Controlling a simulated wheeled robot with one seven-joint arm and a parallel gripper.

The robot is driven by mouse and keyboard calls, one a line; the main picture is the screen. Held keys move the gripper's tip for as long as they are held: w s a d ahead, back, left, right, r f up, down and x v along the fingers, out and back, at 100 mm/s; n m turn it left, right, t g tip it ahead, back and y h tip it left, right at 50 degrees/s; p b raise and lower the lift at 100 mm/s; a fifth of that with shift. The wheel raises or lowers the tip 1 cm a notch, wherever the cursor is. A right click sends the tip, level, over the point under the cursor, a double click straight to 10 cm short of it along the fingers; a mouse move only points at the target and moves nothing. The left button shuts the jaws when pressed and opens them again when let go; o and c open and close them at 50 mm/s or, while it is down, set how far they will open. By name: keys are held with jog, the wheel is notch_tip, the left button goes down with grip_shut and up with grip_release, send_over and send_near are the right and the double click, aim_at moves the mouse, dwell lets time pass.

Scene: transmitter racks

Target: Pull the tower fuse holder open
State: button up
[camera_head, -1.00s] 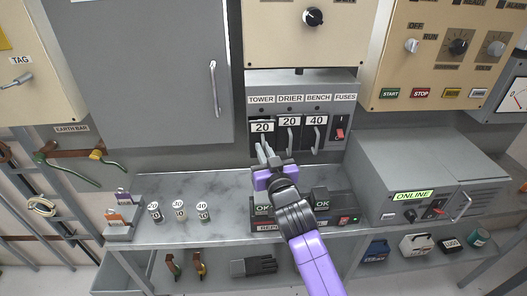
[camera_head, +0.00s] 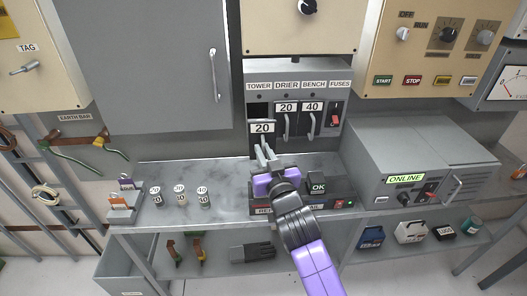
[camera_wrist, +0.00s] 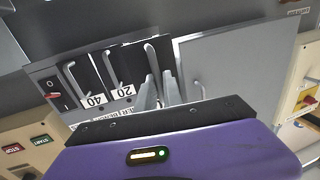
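The tower fuse holder (camera_head: 262,128), with a "20" label, stands out of the fuse panel (camera_head: 345,75) and lower than its neighbours. A dark slot shows above it, under the TOWER sign. My gripper (camera_head: 265,154) is at its handle, the fingers on either side. The wrist view, turned upside down, shows the fingers (camera_wrist: 160,80) shut around the handle (camera_wrist: 150,55). The fingers hide part of the holder there. The drier holder (camera_head: 286,108) and bench holder (camera_head: 312,107) sit in the panel.
A grey cabinet door (camera_head: 150,70) is left of the panel. Below are a black REPAIR/OK unit (camera_head: 340,192) and three small labelled fuses (camera_head: 180,197) on the grey bench (camera_head: 225,200). A grey ONLINE box (camera_head: 400,155) stands at right.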

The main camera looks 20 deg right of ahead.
dwell(0.3)
jog(key=s+b, duration=0.1)
jog(key=s, duration=0.6)
jog(key=shift+s+a, duration=0.35)
jog(key=shift+s, duration=0.05)
